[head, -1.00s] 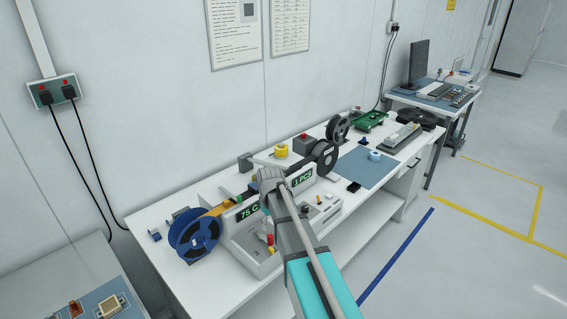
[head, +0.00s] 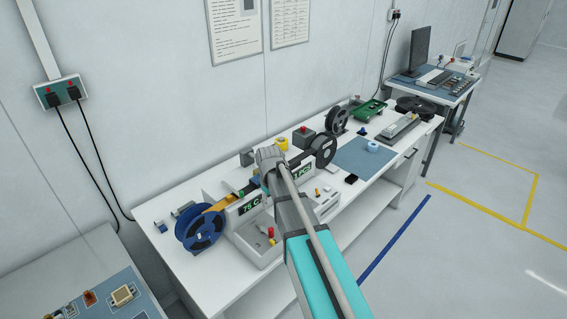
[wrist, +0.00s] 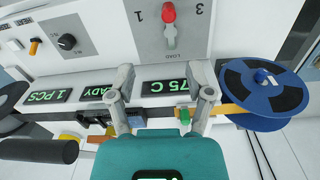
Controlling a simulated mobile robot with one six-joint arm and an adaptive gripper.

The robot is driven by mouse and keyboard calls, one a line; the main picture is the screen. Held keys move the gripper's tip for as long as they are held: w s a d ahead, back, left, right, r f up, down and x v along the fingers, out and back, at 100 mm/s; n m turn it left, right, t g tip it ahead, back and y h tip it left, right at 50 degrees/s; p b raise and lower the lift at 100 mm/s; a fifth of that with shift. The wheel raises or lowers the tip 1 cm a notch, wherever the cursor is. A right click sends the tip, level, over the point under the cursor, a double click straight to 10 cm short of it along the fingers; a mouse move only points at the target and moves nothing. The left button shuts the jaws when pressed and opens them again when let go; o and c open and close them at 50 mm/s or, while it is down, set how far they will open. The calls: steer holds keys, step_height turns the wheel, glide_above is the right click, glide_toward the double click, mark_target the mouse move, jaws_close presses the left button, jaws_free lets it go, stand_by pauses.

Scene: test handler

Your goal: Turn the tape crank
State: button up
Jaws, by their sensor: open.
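The tape machine (head: 258,245) is a light grey unit on the white bench, with a blue reel (head: 203,230) at its left end and a dark reel (head: 322,150) at its right end. The wrist view shows it upside down, with the blue reel (wrist: 262,88) at right. A dark cylindrical grip (wrist: 40,150), possibly the crank handle, shows at lower left there. My gripper (wrist: 162,80) is open and empty above the machine, between the blue reel and that grip, its fingers in front of the green displays. In the head view my arm hides the fingers.
A red-tipped lever (wrist: 169,14) and a black knob (wrist: 67,42) are on the panel. A yellow roll (head: 282,144), another dark reel (head: 337,120) and a blue mat (head: 362,155) lie on the bench. The floor in front is clear.

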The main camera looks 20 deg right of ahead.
steer(key=w+d+r+m+t+h+p, duration=0.1)
steer(key=d+r+m+t+h+p, duration=0.1)
steer(key=r+m, duration=0.3)
steer(key=w+d+r+m+t+h+p, duration=0.2)
steer(key=r+m+h, duration=0.3)
steer(key=m, duration=0.7)
steer(key=shift+d+r+m+t+p, duration=0.3)
steer(key=shift+d+r+t+p, duration=0.2)
steer(key=shift+r+t+p, duration=0.25)
stand_by(0.5)
steer(key=shift+f, duration=0.15)
stand_by(0.4)
steer(key=s+a+f+n+g+y+b, duration=0.2)
steer(key=s+f+n+y+b, duration=0.1)
steer(key=s+f+n+b, duration=0.3)
steer(key=s+a+f+n+g+y+b, duration=0.3)
steer(key=s+f+n+b, duration=0.3)
steer(key=s+f+b, duration=0.4)
steer(key=s+f+y, duration=0.1)
steer(key=s+f, duration=0.3)
steer(key=f, duration=0.2)
steer(key=shift+s+n+g, duration=0.35)
steer(key=shift+s+n, duration=0.05)
